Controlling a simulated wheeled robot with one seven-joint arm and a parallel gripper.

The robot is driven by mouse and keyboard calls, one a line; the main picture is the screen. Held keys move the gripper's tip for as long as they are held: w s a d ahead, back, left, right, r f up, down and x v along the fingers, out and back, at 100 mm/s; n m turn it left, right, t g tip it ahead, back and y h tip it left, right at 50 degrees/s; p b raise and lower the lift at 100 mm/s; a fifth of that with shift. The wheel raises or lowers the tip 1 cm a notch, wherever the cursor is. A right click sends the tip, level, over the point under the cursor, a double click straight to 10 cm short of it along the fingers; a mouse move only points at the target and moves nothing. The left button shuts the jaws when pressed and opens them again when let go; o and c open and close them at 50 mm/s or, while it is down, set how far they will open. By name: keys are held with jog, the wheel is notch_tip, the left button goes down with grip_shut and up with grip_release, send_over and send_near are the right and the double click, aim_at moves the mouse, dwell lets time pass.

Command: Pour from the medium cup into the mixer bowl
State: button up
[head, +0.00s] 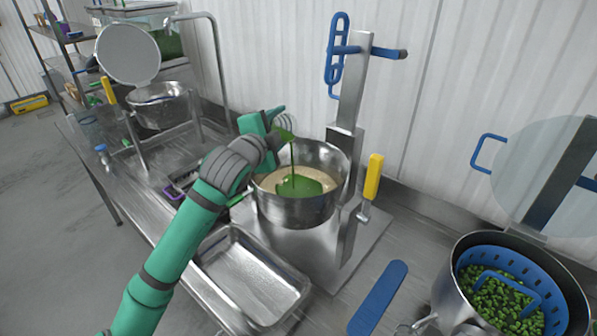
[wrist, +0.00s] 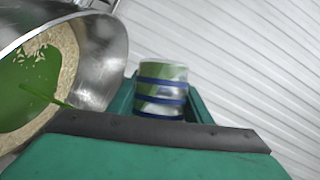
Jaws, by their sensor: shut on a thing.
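The medium cup (head: 286,124) is tipped over the mixer bowl in the head view, mostly hidden by my gripper. In the wrist view the cup (wrist: 162,88) is a clear cup with blue bands and green liquid in it. My gripper (head: 272,121) is shut on it above the bowl's back left side. A green stream falls from the cup into the mixer bowl (head: 292,211). The bowl is steel and holds pale rice with a green pool on top. The bowl (wrist: 104,50) also shows at the left of the wrist view.
An empty steel tray (head: 245,275) lies in front of the bowl. A steel post (head: 350,95) with a yellow handle (head: 373,177) stands close to the bowl's right. A pot with a blue basket (head: 540,279) of green pieces is at the lower right. A blue paddle-shaped piece (head: 378,298) lies between.

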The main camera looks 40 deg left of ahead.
jog(key=shift+d+r+m, duration=0.25)
jog(key=shift+d+m, duration=0.1)
jog(key=shift+m, duration=0.15)
jog(key=shift+d+r+t, duration=0.1)
jog(key=shift+d+t, duration=0.05)
jog(key=shift+t, duration=0.15)
jog(key=shift+d+m+p, duration=0.2)
jog(key=shift+m+p, duration=0.1)
jog(key=shift+p, duration=0.05)
jog(key=shift+d+r, duration=0.1)
jog(key=shift+d, duration=0.05)
jog(key=shift+s+a+r, duration=0.1)
jog(key=shift+s+a, duration=0.15)
jog(key=shift+a, duration=0.05)
jog(key=shift+w+d+m+y, duration=0.25)
jog(key=shift+d+m+y, duration=0.05)
jog(key=shift+m, duration=0.1)
jog(key=shift+s+a+r+p, duration=0.1)
jog(key=shift+s+r+p, duration=0.1)
jog(key=shift+p, duration=0.1)
jog(key=shift+w, duration=0.15)
jog(key=shift+d+m, duration=0.2)
jog(key=shift+m, duration=0.1)
